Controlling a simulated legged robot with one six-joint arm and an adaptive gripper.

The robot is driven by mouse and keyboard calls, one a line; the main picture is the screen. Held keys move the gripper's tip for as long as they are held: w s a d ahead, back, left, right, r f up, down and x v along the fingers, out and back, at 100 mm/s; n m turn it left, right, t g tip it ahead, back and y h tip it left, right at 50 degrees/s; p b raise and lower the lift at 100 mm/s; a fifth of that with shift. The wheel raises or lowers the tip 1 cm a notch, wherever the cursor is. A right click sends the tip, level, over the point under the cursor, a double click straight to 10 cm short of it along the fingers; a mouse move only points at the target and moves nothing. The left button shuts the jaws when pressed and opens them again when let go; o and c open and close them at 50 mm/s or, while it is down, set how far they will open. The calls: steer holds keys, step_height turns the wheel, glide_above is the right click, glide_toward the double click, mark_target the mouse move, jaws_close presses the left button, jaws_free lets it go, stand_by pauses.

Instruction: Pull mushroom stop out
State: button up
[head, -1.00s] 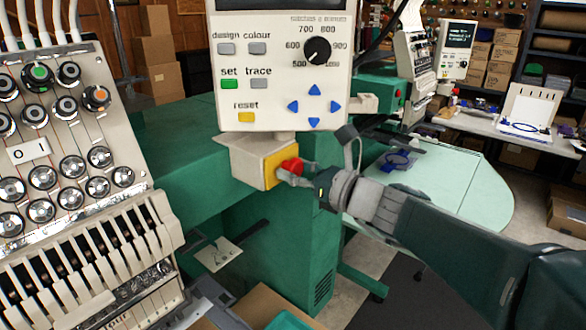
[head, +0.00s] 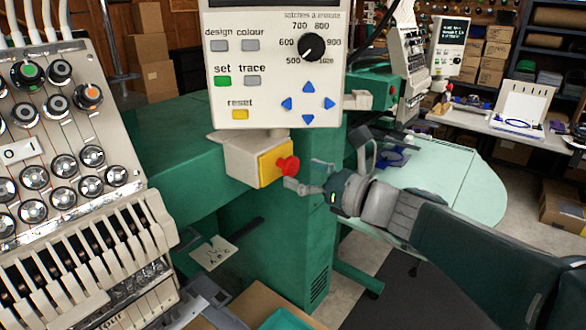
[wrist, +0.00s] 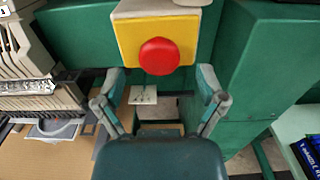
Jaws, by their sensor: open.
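The red mushroom stop (head: 287,166) sits on the yellow face (head: 270,168) of a pale box below the control panel. It stands out from the yellow face on a short stem. In the wrist view the round red head (wrist: 159,56) is ahead of my gripper, at the upper middle. My gripper (head: 306,184) is to the right of the stop in the head view, its fingers just off the red head. In the wrist view my gripper (wrist: 161,84) has its two fingers wide apart, with nothing between them.
The control panel (head: 272,80) with buttons and a dial hangs just above the stop. A thread-tension panel (head: 60,150) stands at the left. The green machine body (head: 275,240) is behind and below. A pale green table (head: 450,180) lies to the right.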

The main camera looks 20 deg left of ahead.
steer(key=v, duration=0.9)
steer(key=shift+d, duration=0.3)
steer(key=shift+s, duration=0.1)
steer(key=s+d+f+n+g+h, duration=0.1)
steer(key=s+d+f+n+h, duration=0.85)
steer(key=f+n, duration=0.2)
steer(key=s+d+f+n+h, duration=0.2)
steer(key=d+n+h, duration=0.2)
steer(key=d, duration=0.3)
steer(key=s+d+f+n+t+h, duration=0.1)
steer(key=s+d+n+h, duration=0.1)
steer(key=d+n+h, duration=0.2)
steer(key=d+n, duration=0.1)
steer(key=d, duration=0.2)
steer(key=shift+s+f+n+t, duration=0.3)
steer(key=shift+s+f+n, duration=0.05)
steer(key=shift+s+f, duration=0.05)
